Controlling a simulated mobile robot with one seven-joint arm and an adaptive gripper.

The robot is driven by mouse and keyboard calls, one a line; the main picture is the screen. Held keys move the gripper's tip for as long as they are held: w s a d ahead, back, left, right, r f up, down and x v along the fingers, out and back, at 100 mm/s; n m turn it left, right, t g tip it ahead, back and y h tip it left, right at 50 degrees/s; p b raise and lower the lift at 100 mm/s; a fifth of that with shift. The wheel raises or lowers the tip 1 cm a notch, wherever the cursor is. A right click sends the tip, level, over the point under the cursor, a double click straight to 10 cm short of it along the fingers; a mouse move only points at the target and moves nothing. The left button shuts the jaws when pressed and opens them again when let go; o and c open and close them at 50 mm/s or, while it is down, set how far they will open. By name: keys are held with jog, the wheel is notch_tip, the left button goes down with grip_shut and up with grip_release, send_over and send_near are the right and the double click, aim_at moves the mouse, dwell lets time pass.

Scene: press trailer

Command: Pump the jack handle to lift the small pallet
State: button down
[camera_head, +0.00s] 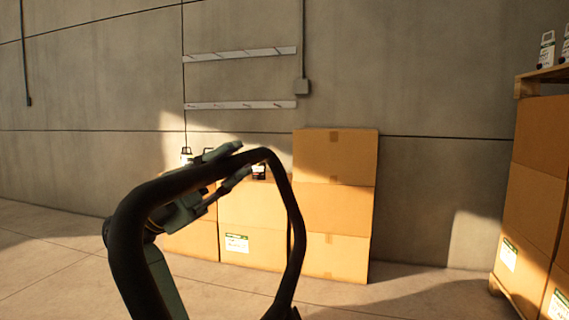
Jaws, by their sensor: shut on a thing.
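The jack handle (288,205) is a thick black tube bent into a loop, close in front of the camera at lower left and centre. My gripper (236,165) is at the loop's upper bar, with one grey-green finger above the bar and the other below it. It is shut on the handle. The loop partly hides my wrist and arm. The lower end of the handle runs out of the frame, so the jack's body and forks are not in view. I cannot tell which pallet is the small one.
Stacked cardboard boxes (335,205) stand against the concrete wall behind the handle. At right, tall boxes (540,145) stand on a wooden pallet (500,292), with a wooden top (540,78) bearing white containers. Two empty wall rails (240,53) hang above. Open floor (420,295) lies between.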

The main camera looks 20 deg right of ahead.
jog(key=shift+h, duration=0.3)
jog(key=a, duration=0.1)
jog(key=w+a+f, duration=0.1)
jog(key=w+a, duration=0.1)
jog(key=shift+w+a+f, duration=0.15)
jog(key=shift+a+f, duration=0.1)
jog(key=shift+f, duration=0.05)
jog(key=c, duration=1.4)
grip_release()
jog(key=shift+g, duration=0.3)
jog(key=v, duration=1.2)
